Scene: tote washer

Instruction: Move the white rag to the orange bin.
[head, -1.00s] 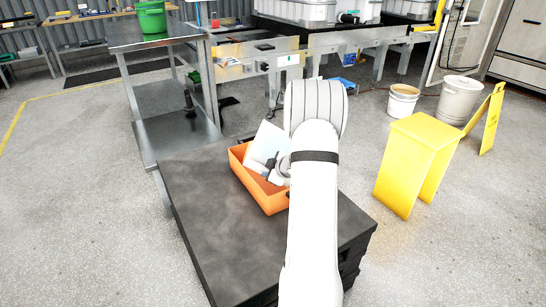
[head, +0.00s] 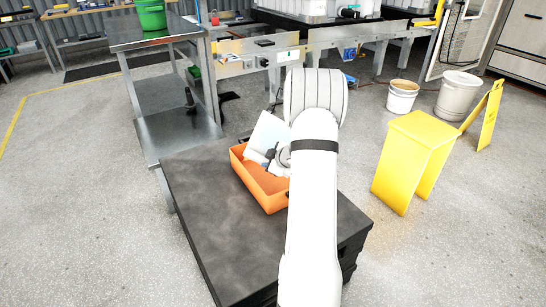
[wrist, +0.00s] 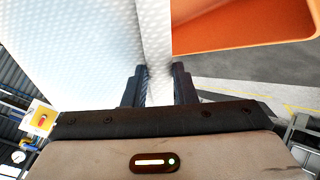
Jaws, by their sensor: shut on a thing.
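The white rag (head: 266,134) is a pale, stiff-looking sheet, tilted up over the far left part of the orange bin in the head view. The orange bin (head: 260,194) is an open box on a dark table top. In the wrist view my gripper (wrist: 161,84) is shut on the white rag (wrist: 90,45), whose dimpled cloth fills the upper left. The orange bin wall (wrist: 235,22) shows at the upper right, close to the rag. My arm hides the bin's right side and most of the gripper in the head view. I cannot tell whether the rag touches the bin.
The dark table (head: 215,230) is clear left of the bin. A steel table (head: 160,35) with a green bucket (head: 151,15) stands behind. A yellow folding stand (head: 412,160) and two pails (head: 402,97) are on the floor to the right.

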